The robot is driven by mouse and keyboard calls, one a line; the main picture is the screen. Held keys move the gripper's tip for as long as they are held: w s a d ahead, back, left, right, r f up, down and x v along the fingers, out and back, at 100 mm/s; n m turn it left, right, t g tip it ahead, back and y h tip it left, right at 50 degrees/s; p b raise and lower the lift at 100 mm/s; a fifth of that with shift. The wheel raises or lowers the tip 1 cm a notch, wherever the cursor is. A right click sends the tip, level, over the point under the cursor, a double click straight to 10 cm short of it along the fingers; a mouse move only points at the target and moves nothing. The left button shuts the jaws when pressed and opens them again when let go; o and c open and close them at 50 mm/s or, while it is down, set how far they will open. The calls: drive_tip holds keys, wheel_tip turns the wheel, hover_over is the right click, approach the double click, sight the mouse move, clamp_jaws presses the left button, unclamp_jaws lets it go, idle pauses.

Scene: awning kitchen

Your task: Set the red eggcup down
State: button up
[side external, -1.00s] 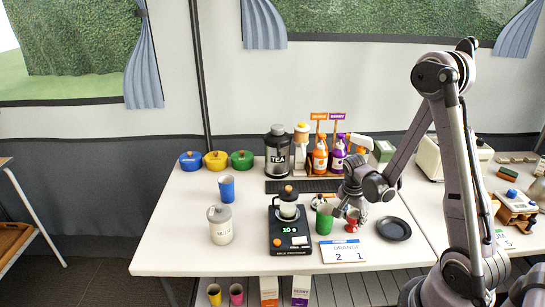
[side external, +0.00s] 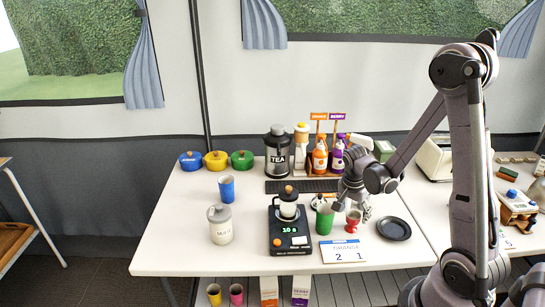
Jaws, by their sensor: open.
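The red eggcup (side external: 353,222) stands upright on the white table, between the green cup (side external: 325,220) and the dark round plate (side external: 394,229). My gripper (side external: 352,208) is open just behind and above the eggcup, with its fingers spread to either side. The eggcup's top shows clear in front of the gripper. Whether a finger still touches it is too small to tell.
A card reading "ORANGE 2 1" (side external: 342,251) lies in front of the eggcup. A black scale (side external: 291,241) with a glass jar (side external: 288,207) on it stands left of the green cup. Bottles (side external: 320,155) stand at the back.

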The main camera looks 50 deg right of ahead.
drive_tip(key=v, duration=0.9)
drive_tip(key=a+r+n+t+y, duration=0.1)
drive_tip(key=a+r+n+t, duration=0.2)
drive_tip(key=a+n, duration=0.6)
drive_tip(key=a+r+n+t+y, duration=0.2)
drive_tip(key=a+r+n+t, duration=0.2)
drive_tip(key=a+n, duration=0.5)
drive_tip(key=shift+s+r, duration=0.25)
drive_tip(key=shift+r, duration=0.7)
drive_tip(key=shift+a, duration=0.1)
